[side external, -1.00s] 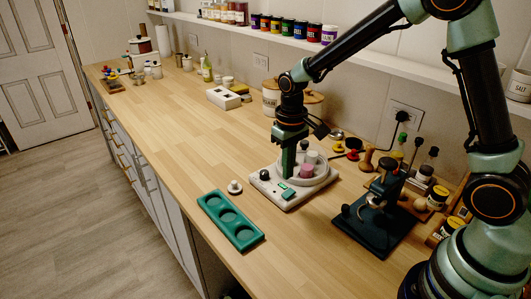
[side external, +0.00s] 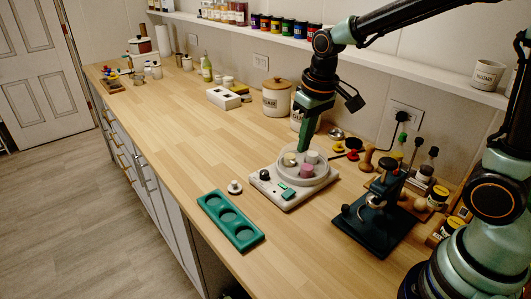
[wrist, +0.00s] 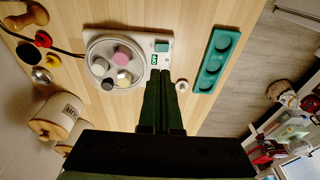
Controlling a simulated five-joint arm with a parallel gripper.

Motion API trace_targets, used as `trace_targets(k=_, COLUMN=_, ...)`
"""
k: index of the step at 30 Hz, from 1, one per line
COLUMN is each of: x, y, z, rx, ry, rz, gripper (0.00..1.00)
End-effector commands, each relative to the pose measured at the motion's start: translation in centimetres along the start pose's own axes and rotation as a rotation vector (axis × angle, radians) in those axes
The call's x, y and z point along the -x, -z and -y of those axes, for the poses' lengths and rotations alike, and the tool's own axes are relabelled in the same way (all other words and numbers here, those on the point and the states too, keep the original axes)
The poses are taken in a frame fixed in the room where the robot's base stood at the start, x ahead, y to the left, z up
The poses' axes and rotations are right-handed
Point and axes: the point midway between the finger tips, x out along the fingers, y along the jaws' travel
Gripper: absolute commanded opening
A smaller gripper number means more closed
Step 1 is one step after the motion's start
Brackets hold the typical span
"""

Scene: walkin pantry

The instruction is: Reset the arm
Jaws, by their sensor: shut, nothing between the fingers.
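My gripper (side external: 303,149) is shut and empty. Its fingertips are above the back of the white device in the side view; in the wrist view the two dark green fingers (wrist: 160,75) lie side by side, pointing towards the device. The white device (side external: 262,184) has a round dish (side external: 327,177) holding several short cylinders, among them a pink one (side external: 306,170), a pale one (side external: 312,157) and a beige one (side external: 290,159). The fingers appear clear of them.
A teal tray (side external: 231,221) with three empty round wells lies at the counter's front edge, with a small white knobbed piece (side external: 234,187) beside it. A dark stand (side external: 376,219) is to the right. Lidded canisters (side external: 276,99) stand behind.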

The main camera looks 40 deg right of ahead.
Motion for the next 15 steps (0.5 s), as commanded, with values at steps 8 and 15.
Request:
trace_targets(k=8, x=5.3, y=-3.7, z=-1.1, rx=-0.001, ry=0.0, rz=-0.16, gripper=0.0)
trace_targets(k=15, x=7.6, y=-6.8, z=-1.7, rx=0.001, ry=-0.004, rz=-0.277, gripper=0.0)
